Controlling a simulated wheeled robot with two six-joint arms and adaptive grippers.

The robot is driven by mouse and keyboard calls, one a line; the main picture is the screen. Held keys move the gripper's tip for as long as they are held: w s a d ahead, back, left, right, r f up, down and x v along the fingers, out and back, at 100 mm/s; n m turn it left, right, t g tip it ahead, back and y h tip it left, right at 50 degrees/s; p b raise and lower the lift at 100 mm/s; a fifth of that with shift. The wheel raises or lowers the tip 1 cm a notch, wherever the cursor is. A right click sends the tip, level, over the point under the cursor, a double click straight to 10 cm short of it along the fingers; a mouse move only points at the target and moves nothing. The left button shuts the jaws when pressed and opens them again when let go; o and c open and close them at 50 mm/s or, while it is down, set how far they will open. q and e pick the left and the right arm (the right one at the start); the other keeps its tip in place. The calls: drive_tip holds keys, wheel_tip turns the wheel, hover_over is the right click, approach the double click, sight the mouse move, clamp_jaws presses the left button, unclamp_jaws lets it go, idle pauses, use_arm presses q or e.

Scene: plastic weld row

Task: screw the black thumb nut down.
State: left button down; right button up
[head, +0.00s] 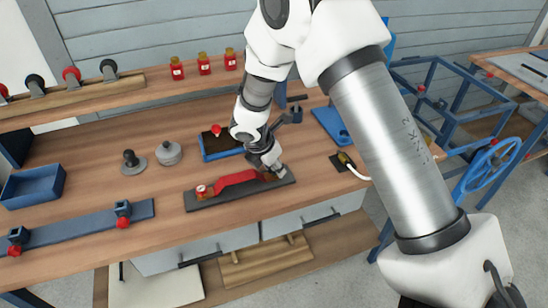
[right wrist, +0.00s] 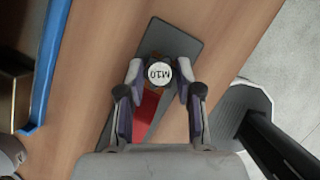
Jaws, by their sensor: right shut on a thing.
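The red part (head: 236,179) lies on a dark grey base plate (head: 198,203) on the workbench. A small red-and-pale knob (head: 201,190) stands at its left end. My right gripper (head: 270,168) is low over the right end of the red part. In the right wrist view, its two fingers (right wrist: 159,76) close from both sides on the thumb nut (right wrist: 159,73), whose round pale top carries dark lettering that reads like M10. The nut's sides are mostly hidden by the fingers, and I cannot tell its height on the stud. My left gripper is not in view.
A blue tray (head: 210,155) stands behind the plate. Grey weights (head: 168,153) stand to the left, near a blue bar with clamps (head: 88,226). A sensor-like piece with a white cable (head: 345,160) lies to the right. The bench's front edge is close to the plate.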

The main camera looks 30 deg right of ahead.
drive_tip(key=m+p, duration=0.1)
drive_tip(key=m, duration=0.1)
drive_tip(key=m+g+p, duration=0.1)
drive_tip(key=m, duration=0.1)
drive_tip(key=m+g+p, duration=0.1)
drive_tip(key=shift+w+r+m+p, duration=0.25)
drive_tip(key=shift+r+m+p, duration=0.05)
drive_tip(key=shift+m+p, duration=0.1)
drive_tip(key=shift+f+m+g, duration=0.1)
drive_tip(key=shift+m+g, duration=0.2)
drive_tip(key=shift+m, duration=0.3)
drive_tip(key=shift+f, duration=0.15)
drive_tip(key=o, duration=0.9)
drive_tip(key=shift+c, duration=0.2)
